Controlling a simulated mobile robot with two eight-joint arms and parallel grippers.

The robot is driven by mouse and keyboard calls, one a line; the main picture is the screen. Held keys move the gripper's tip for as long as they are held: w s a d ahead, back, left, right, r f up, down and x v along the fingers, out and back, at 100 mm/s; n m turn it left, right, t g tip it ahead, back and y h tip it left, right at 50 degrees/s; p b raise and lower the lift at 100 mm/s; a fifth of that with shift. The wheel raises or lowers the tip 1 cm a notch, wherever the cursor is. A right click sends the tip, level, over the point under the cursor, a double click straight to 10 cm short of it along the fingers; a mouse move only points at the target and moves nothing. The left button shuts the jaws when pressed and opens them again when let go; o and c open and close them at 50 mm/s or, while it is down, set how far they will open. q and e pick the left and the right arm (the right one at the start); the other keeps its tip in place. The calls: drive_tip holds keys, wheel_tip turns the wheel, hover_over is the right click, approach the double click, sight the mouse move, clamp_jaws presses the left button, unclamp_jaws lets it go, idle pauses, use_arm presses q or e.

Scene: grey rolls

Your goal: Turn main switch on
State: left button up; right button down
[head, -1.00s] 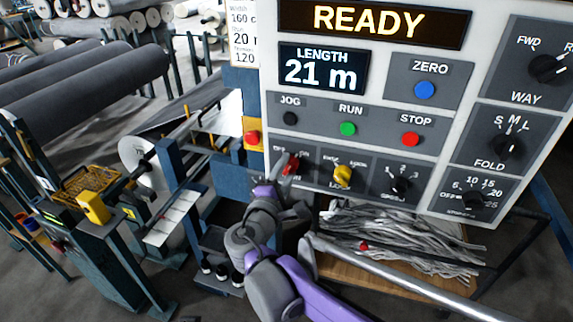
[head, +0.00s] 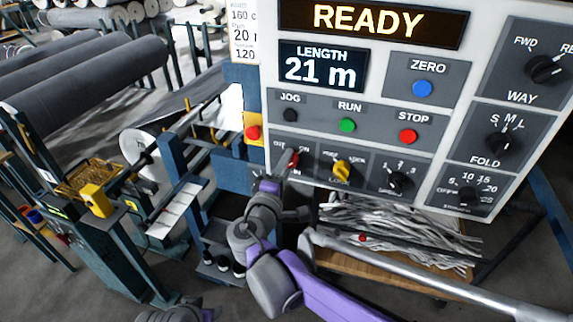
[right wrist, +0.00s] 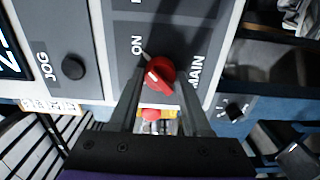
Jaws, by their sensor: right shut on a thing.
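The main switch is a red rotary knob (head: 294,158) at the lower left of the control panel, under the OFF and ON labels. In the right wrist view the red knob (right wrist: 160,74) sits between the two fingers of my right gripper (right wrist: 158,96), near the ON and MAIN labels; a white mark on it leans toward ON. My right gripper (head: 287,174) reaches up from below and is shut on the knob, covering part of it in the head view. The panel display (head: 372,20) reads READY. My left gripper is not in view; only a grey and purple part of mine shows at the bottom edge.
A yellow knob (head: 341,171), a black speed knob (head: 398,183) and a green RUN button (head: 347,125) are close to the right. A red button on a yellow box (head: 253,132) is just left. A shelf of grey strips (head: 400,232) lies below the panel.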

drive_tip(key=shift+c, duration=1.8)
unclamp_jaws()
drive_tip(key=shift+s, duration=0.1)
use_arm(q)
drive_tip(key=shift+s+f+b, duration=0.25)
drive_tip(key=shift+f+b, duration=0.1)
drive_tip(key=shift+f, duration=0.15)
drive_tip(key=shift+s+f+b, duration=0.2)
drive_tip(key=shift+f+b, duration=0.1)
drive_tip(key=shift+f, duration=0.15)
use_arm(e)
drive_tip(key=v, duration=1)
drive_tip(key=shift+s+a, duration=0.15)
drive_tip(key=shift+s, duration=0.2)
